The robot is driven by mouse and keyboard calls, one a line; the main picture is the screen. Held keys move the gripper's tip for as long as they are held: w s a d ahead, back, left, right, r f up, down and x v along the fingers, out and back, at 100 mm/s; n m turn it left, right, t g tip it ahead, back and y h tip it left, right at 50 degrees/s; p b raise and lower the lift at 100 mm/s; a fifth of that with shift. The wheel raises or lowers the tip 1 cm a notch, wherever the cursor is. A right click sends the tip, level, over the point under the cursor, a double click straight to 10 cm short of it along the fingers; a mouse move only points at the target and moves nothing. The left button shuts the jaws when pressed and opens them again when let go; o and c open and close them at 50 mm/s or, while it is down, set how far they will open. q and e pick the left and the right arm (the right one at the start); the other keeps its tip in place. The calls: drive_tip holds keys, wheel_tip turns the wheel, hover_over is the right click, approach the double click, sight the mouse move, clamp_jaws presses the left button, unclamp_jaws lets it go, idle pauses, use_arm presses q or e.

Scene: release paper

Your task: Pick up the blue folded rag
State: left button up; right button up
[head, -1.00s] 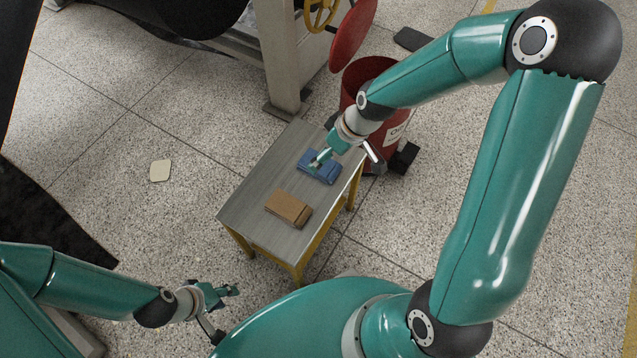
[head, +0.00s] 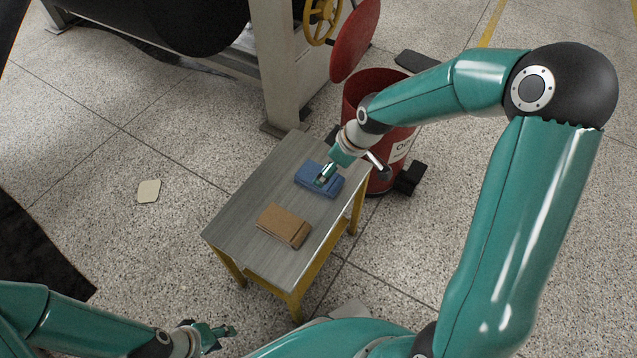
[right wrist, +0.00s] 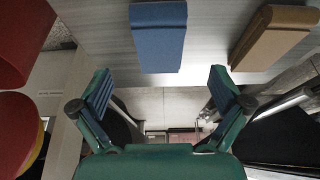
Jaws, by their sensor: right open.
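The blue folded rag (head: 319,178) lies flat on the small grey-topped table, near its far right end. My right gripper (head: 325,175) is over the rag in the head view and partly covers it. In the right wrist view, the blue rag (right wrist: 158,38) is ahead of the open fingers (right wrist: 160,78), lined up with the gap between them. The gap is empty, and no finger visibly touches the rag. My left gripper (head: 225,332) is low at the lower left of the head view, away from the table. Its jaw opening is too small to judge.
A brown folded rag (head: 284,225) lies on the table (head: 235,222), nearer me than the blue one. A red bin (head: 372,88) stands just behind the table's right side. A machine frame (head: 277,65) stands behind the table. A pale flat piece (head: 148,191) lies on the floor.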

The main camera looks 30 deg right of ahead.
sight(305, 177)
drive_tip(key=b+x, duration=0.2)
drive_tip(key=x, duration=0.4)
drive_tip(key=shift+w+a+f+b, duration=0.1)
drive_tip(key=shift+f+b, duration=0.1)
drive_tip(key=shift+b, duration=0.2)
drive_tip(key=c, duration=1.2)
